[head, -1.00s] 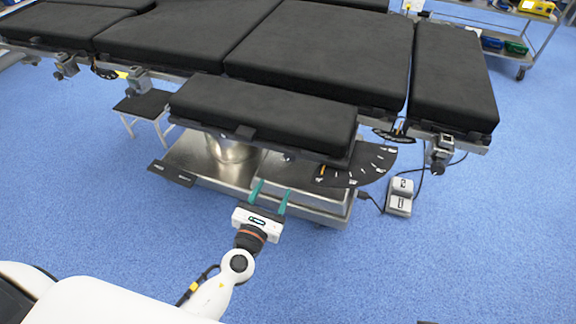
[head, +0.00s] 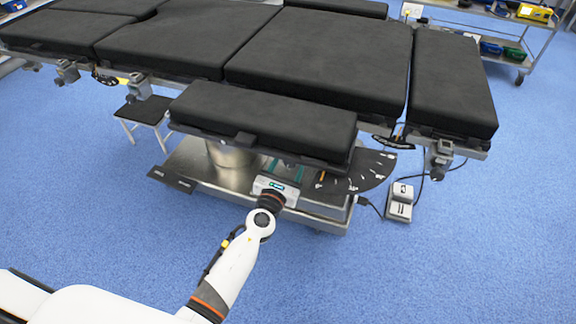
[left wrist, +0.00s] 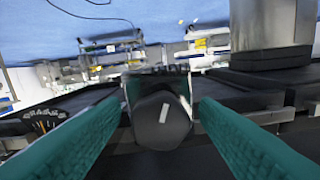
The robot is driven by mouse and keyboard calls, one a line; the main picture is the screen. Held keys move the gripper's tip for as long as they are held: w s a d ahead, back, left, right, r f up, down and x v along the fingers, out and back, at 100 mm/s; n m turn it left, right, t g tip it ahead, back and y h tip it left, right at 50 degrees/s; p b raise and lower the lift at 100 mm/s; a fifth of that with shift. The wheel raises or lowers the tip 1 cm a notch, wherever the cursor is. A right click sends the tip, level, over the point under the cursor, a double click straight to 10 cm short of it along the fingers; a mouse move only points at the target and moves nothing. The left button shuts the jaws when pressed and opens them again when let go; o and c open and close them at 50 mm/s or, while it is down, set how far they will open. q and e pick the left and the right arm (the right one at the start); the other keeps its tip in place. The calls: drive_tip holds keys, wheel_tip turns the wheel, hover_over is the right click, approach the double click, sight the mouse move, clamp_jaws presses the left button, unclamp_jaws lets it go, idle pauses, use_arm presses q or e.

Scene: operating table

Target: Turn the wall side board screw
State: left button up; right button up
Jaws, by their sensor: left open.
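The side board (head: 265,118) is a black padded panel on the near side of the operating table. In the left wrist view, a dark faceted screw knob (left wrist: 162,122) with a white line on its face sits in the middle, between my green fingers. My left gripper (head: 285,168) is open, its fingertips reaching under the side board's near edge. The fingers stand one on each side of the knob, and I cannot tell whether they touch it. The board hides the knob in the head view. My right gripper is out of view.
A dark fan-shaped plate with white marks (head: 362,172) is just right of my left gripper. The steel base (head: 215,182) stands below. A foot pedal (head: 399,203) lies on the floor, and a small black stool (head: 144,111) stands left. Blue floor in front is clear.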

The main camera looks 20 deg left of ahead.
use_arm(q)
drive_tip(key=shift+c, duration=0.4)
drive_tip(key=c, duration=0.9)
